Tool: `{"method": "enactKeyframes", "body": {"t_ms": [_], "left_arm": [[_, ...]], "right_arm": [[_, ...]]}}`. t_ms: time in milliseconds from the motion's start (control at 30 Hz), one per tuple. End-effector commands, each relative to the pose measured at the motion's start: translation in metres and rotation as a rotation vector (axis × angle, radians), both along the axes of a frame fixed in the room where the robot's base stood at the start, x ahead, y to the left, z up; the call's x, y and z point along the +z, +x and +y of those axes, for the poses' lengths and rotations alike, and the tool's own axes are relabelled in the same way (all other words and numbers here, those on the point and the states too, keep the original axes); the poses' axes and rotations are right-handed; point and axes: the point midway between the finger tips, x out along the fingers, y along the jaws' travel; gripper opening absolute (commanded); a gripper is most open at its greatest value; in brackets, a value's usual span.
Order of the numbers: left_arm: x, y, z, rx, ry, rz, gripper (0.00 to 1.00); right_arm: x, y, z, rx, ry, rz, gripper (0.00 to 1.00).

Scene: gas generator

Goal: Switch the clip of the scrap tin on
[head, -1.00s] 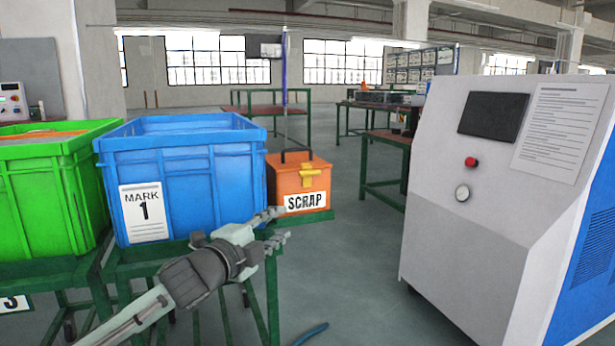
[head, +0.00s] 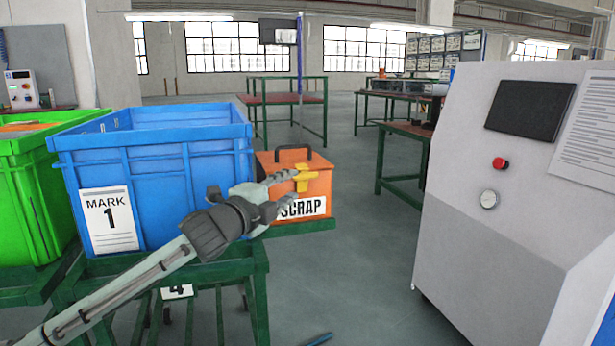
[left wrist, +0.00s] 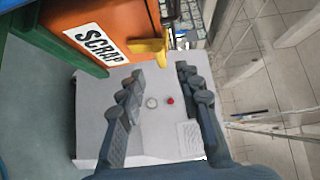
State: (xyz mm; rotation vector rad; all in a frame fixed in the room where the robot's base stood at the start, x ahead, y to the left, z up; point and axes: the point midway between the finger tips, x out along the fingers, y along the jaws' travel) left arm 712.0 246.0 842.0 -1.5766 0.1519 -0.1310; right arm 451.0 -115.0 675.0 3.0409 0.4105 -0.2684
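The scrap tin (head: 285,187) is an orange box with a dark handle, a yellow clip on its front and a white SCRAP label. It stands on a green table right of the blue crate. The yellow clip (head: 304,180) also shows in the left wrist view (left wrist: 148,46), sticking out from the tin's front. My left gripper (head: 288,190) is in front of the tin, close to the clip, and hides part of the label. In the left wrist view its fingers are apart and nothing is between them; the clip is ahead of the fingertips. My right gripper is not in view.
A blue crate (head: 165,170) marked 1 stands left of the tin, with a green crate (head: 30,190) beyond it. A large grey machine (head: 500,230) with a red button stands at right. Open floor lies between it and the green table (head: 250,285).

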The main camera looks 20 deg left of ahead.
Motion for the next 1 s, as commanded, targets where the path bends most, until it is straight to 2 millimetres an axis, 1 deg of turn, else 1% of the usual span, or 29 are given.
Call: {"method": "enactKeyframes", "body": {"t_ms": [200,300,400,533,767,867,1000], "left_arm": [[0.001,0.036,-0.007,0.001,-0.003,-0.001,0.34],[0.000,0.050,-0.009,0.001,-0.003,0.001,0.34],[0.000,0.060,-0.011,0.000,-0.002,-0.001,0.34],[-0.001,0.066,-0.012,0.000,0.000,0.000,0.34],[-0.001,0.066,-0.013,-0.001,0.000,0.000,0.34],[-0.001,0.066,-0.013,0.000,0.000,0.000,0.23],[-0.001,0.066,-0.012,0.000,0.000,0.000,0.06]], "right_arm": [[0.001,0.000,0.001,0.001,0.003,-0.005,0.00],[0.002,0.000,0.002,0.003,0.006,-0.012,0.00],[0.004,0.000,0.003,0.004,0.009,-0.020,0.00],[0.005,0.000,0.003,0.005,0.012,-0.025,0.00],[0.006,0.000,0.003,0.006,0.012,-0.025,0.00],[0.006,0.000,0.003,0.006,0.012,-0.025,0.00],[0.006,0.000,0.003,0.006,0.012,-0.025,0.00]]}}
